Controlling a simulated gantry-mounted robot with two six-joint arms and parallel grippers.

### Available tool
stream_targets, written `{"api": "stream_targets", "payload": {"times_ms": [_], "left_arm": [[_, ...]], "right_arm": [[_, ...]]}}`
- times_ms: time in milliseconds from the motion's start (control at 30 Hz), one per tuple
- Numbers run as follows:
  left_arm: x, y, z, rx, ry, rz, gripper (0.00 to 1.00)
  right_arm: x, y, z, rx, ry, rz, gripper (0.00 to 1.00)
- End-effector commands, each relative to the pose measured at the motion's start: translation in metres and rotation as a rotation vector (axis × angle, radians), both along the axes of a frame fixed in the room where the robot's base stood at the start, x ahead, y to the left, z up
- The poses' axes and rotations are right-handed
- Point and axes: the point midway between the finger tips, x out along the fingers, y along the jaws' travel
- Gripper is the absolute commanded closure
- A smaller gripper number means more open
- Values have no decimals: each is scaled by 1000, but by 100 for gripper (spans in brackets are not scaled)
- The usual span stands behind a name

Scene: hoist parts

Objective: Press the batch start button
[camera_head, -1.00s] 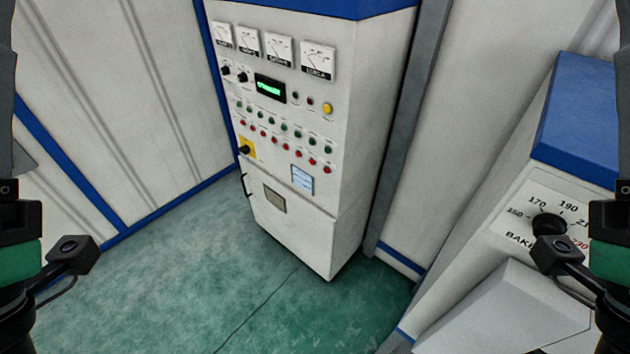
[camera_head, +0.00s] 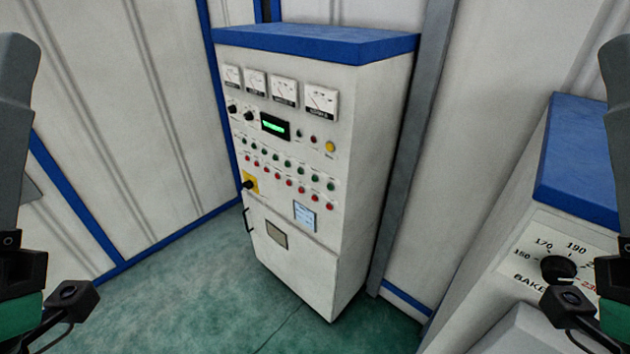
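A white control cabinet (camera_head: 353,190) with a blue top stands in the middle. Its front carries several dial gauges, a lit green display (camera_head: 275,126), rows of small green and red buttons, and a larger yellow button (camera_head: 330,147) at upper right. The labels are too small to read, so I cannot tell which button is batch start. My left arm shows at the left edge and my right arm at the right edge. Both grippers' fingers are outside the view, and both arms are well apart from the cabinet.
A yellow-backed rotary switch (camera_head: 250,183) and a handle (camera_head: 246,220) are on the cabinet's left side. At right is a white and blue unit with a black temperature knob (camera_head: 558,269). Green floor (camera_head: 200,300) is clear in front. Ribbed wall panels stand behind.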

Motion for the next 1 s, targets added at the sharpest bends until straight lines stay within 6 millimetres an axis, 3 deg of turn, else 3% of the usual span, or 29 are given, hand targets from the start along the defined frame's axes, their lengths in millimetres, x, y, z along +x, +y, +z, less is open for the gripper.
{"api": "stream_targets", "payload": {"times_ms": [33,200,1000], "left_arm": [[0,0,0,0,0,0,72],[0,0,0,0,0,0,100],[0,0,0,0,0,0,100]], "right_arm": [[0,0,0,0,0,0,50],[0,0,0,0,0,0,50],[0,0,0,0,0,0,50]]}}
